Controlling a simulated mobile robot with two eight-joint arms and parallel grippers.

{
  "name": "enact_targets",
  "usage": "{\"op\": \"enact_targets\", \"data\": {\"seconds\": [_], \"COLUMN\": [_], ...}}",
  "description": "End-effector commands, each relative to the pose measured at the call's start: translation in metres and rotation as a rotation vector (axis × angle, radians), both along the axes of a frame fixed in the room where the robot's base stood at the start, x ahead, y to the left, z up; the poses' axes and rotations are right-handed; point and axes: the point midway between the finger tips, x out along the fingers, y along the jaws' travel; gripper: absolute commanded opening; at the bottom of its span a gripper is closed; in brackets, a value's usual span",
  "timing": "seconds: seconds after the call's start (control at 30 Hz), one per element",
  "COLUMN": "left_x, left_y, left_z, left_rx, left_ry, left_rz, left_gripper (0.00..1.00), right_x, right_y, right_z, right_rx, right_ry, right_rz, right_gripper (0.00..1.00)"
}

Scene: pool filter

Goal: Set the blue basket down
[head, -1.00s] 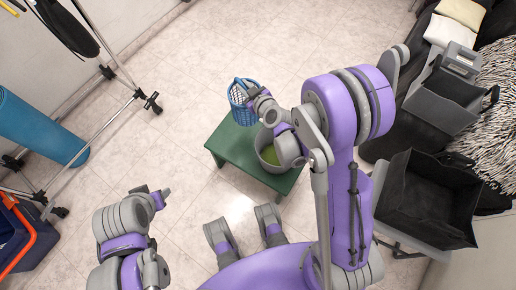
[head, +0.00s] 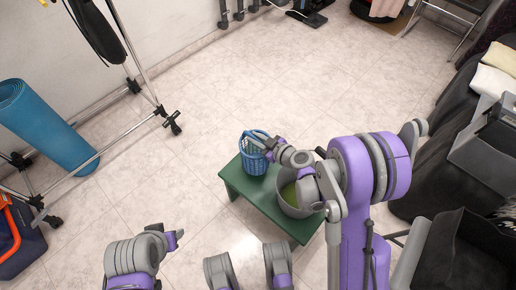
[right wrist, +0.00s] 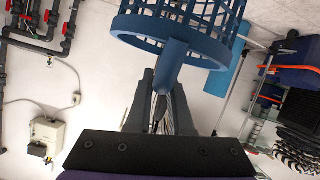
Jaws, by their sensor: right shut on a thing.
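The blue basket (head: 255,155) is a small lattice basket at the far left end of a low green table (head: 240,184). It looks upright; I cannot tell whether its bottom touches the table top. My right gripper (head: 272,148) is at the basket's upper right side. In the right wrist view the basket (right wrist: 180,25) fills the top, and my right gripper (right wrist: 160,95) is shut on its blue handle (right wrist: 171,65). My left gripper (head: 176,238) is at the lower left over the floor, away from the table; its fingers are too small to read.
A grey pot (head: 289,200) with greenish contents stands on the table, right of the basket, partly behind my right arm. A blue rolled mat (head: 45,128) and a wheeled metal rack (head: 143,75) stand at left. Black bins (head: 462,250) are at right. The floor behind the table is clear.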

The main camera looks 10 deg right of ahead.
Motion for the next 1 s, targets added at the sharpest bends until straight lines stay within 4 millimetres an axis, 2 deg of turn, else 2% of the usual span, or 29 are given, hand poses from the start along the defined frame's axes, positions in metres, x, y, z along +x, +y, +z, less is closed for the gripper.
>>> {"op": "enact_targets", "data": {"seconds": [0.3,0.63,0.67,0.8,1.0], "left_x": [0.002,0.003,0.002,0.002,0.002], "left_y": [0.000,0.000,0.000,0.000,0.000], "left_z": [-0.013,-0.014,-0.014,-0.014,-0.014], "left_rx": [0.000,0.000,0.000,0.000,0.000], "left_ry": [0.002,0.002,0.002,0.002,0.002], "left_rz": [0.000,0.000,0.000,0.000,0.000], "left_gripper": [0.50,0.50,0.50,0.50,0.50], "right_x": [0.000,0.000,0.000,0.000,0.000], "right_y": [0.000,0.000,0.000,0.000,0.000], "right_z": [-0.037,-0.040,-0.040,-0.040,-0.039], "right_rx": [0.000,0.000,0.000,0.000,0.000], "right_ry": [0.000,0.000,0.000,0.000,0.000], "right_rz": [0.000,0.000,0.000,0.000,0.000], "right_gripper": [0.00,0.00,0.23,0.48,0.49]}}
